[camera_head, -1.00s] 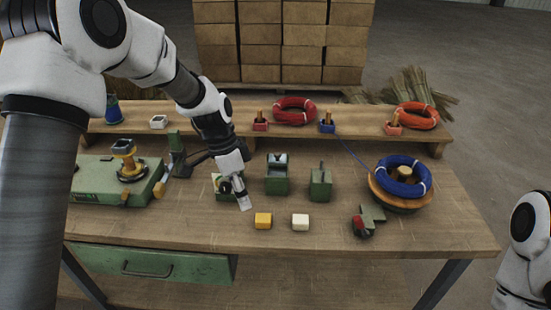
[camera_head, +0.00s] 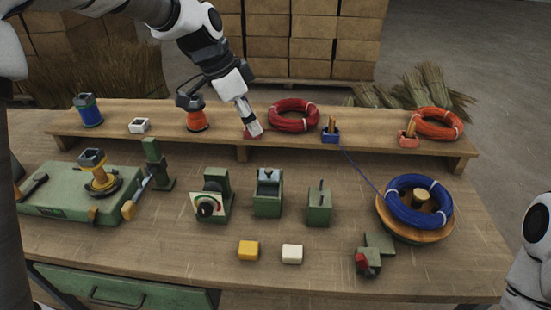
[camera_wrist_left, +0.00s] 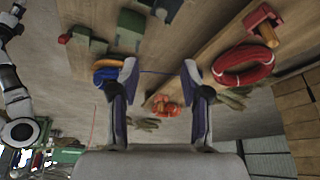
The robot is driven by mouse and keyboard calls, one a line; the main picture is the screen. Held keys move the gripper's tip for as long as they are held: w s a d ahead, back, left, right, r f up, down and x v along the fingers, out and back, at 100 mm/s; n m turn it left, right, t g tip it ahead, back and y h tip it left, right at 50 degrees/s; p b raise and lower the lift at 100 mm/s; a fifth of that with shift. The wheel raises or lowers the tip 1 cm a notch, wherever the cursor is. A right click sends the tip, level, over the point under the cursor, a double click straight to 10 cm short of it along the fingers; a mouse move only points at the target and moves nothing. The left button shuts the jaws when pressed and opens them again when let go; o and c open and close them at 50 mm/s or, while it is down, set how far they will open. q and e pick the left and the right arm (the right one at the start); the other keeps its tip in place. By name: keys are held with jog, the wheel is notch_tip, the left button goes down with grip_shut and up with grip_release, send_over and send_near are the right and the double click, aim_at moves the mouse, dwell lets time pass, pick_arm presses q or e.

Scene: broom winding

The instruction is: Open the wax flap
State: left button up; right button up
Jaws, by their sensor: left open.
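A green box (camera_head: 267,193) with a grey metal piece on top stands mid-table; I cannot tell for sure whether that piece is the wax flap. A yellow block (camera_head: 248,250) and a white block (camera_head: 292,254) lie in front of it. My left gripper (camera_head: 254,121) is high above the table, by the raised shelf, in front of the red holder and apart from the green box. In the left wrist view its two fingers (camera_wrist_left: 160,78) are spread with nothing held between them. My right gripper cannot be made out; only part of that arm shows at the right edge.
A dial unit (camera_head: 211,197) and a green post block (camera_head: 319,204) flank the green box. A blue coil (camera_head: 418,201) sits on a round wooden stand at right. The shelf (camera_head: 275,141) carries a red coil (camera_head: 293,114), an orange coil (camera_head: 437,123) and spools. The front table is mostly clear.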

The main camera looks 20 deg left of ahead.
pick_arm(q)
jog(key=b, duration=0.6)
send_near(268, 170)
jog(key=x, duration=0.8)
jog(key=shift+w+f, duration=0.15)
jog(key=shift+w, duration=0.05)
jog(key=shift+s, duration=0.1)
grip_shut()
